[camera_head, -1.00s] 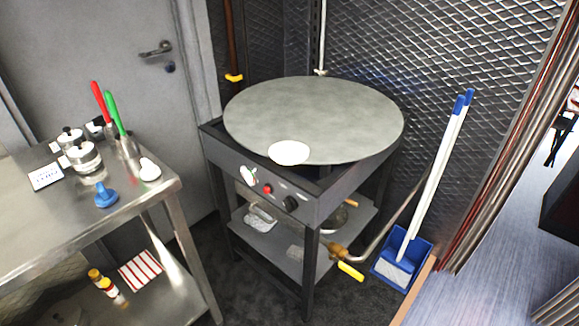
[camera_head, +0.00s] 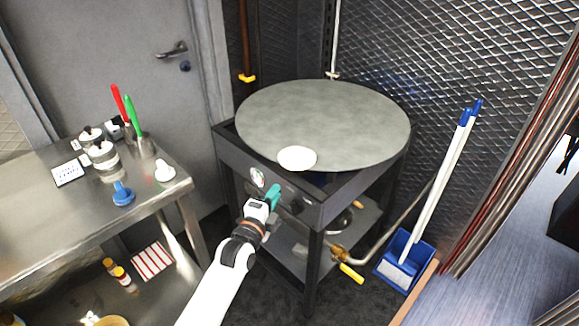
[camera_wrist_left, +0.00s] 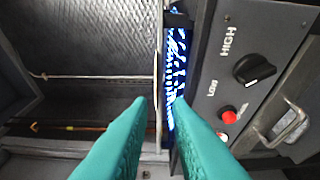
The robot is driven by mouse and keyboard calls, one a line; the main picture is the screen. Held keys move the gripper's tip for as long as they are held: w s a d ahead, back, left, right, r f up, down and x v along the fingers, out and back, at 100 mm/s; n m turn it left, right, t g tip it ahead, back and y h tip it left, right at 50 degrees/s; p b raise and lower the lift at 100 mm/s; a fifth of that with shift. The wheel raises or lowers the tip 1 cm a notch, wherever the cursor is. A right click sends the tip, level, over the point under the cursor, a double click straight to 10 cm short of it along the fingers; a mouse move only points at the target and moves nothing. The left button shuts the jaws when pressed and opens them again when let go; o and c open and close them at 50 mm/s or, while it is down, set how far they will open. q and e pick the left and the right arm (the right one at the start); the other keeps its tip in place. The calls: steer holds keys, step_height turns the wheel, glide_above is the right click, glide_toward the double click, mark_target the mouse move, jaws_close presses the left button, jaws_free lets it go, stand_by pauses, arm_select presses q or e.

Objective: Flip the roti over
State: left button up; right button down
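The roti (camera_head: 297,158) is a small pale disc lying flat at the front edge of the large round grey griddle (camera_head: 325,115). My left gripper (camera_head: 273,194) has teal fingers and is in front of the stove's control panel, below the roti and apart from it. In the left wrist view my left gripper (camera_wrist_left: 160,100) shows its two fingers apart with nothing between them. I cannot make out the roti in that view. My right gripper is in neither view.
The stove panel has a black knob (camera_wrist_left: 254,69) and a red button (camera_wrist_left: 228,112). Blue light (camera_wrist_left: 176,60) glows beside the panel. A steel table (camera_head: 60,215) with jars and red and green-handled tools stands left. A blue dustpan (camera_head: 404,262) stands right.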

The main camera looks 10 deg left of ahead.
mark_target(288, 164)
arm_select(q)
steer(key=w+d+b, duration=0.2)
steer(key=w+b, duration=0.4)
steer(key=w, duration=0.4)
steer(key=shift+r, duration=0.25)
steer(key=shift+s, duration=0.1)
jaws_close()
step_height(288, 164, up, 3)
steer(key=shift+p, duration=1.2)
steer(key=shift+f, duration=0.2)
steer(key=s+a+r+p, duration=0.1)
steer(key=s+r+p, duration=0.1)
steer(key=s+p, duration=0.4)
steer(key=s+a+r+p, duration=0.1)
steer(key=s+r+p, duration=0.2)
steer(key=s+p, duration=0.4)
steer(key=shift+s+a+p, duration=0.3)
steer(key=shift+s+a, duration=0.05)
steer(key=shift+a, duration=0.05)
